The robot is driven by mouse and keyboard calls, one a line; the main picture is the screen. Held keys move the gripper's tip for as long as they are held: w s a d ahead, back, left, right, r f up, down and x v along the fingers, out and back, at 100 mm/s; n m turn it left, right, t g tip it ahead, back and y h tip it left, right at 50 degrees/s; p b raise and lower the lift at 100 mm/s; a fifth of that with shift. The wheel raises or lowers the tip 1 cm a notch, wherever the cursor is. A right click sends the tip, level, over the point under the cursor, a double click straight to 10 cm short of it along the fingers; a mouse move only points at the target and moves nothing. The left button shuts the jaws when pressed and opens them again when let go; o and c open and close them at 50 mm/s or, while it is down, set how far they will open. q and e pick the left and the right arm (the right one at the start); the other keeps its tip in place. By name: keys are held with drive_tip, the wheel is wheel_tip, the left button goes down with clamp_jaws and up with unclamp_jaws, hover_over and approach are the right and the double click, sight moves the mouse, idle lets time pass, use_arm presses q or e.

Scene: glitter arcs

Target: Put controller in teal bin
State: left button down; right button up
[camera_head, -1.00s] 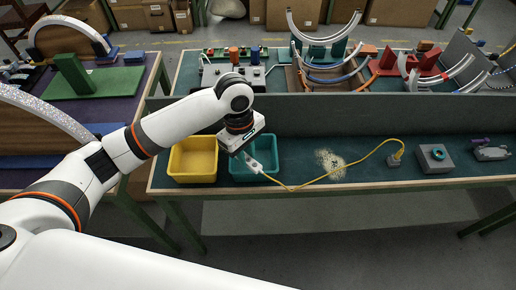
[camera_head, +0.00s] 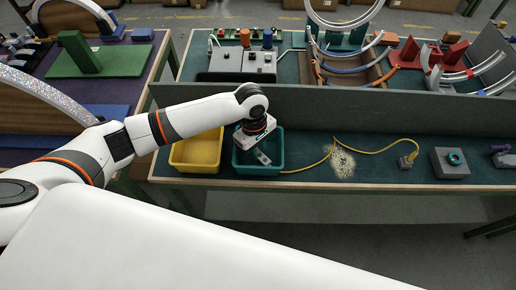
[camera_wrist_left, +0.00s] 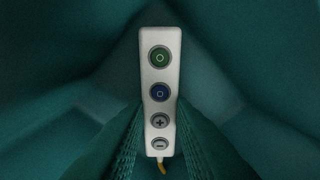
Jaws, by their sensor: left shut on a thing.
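The controller is a slim pale box (camera_head: 263,158) with a green button, a blue button and plus and minus buttons, which show clearly in the left wrist view (camera_wrist_left: 160,75). My left gripper (camera_head: 255,149) is shut on it, with a finger on either side of its lower half. The controller is within the opening of the teal bin (camera_head: 279,153), and teal walls surround it in the wrist view. I cannot tell whether it touches the bottom. Its yellow cable (camera_head: 310,168) runs out to the right. My right gripper is not in view.
A yellow bin (camera_head: 196,155) stands just left of the teal bin. A grey divider (camera_head: 350,108) runs behind both. To the right are a pale granular patch (camera_head: 342,163), a grey cable block (camera_head: 407,162) and a grey box with a teal ring (camera_head: 449,163).

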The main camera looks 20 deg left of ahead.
use_arm(q)
drive_tip(key=shift+f, duration=0.1)
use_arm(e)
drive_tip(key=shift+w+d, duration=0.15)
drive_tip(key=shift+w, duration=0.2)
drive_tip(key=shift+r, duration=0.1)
use_arm(q)
drive_tip(key=c, duration=1.2)
unclamp_jaws()
drive_tip(key=shift+f, duration=0.1)
drive_tip(key=shift+c, duration=0.2)
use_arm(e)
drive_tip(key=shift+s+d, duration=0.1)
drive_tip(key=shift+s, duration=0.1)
use_arm(q)
wheel_tip(320, 180, up, 12)
drive_tip(key=a, duration=0.1)
drive_tip(key=shift+w+a, duration=0.15)
drive_tip(key=shift+w, duration=0.2)
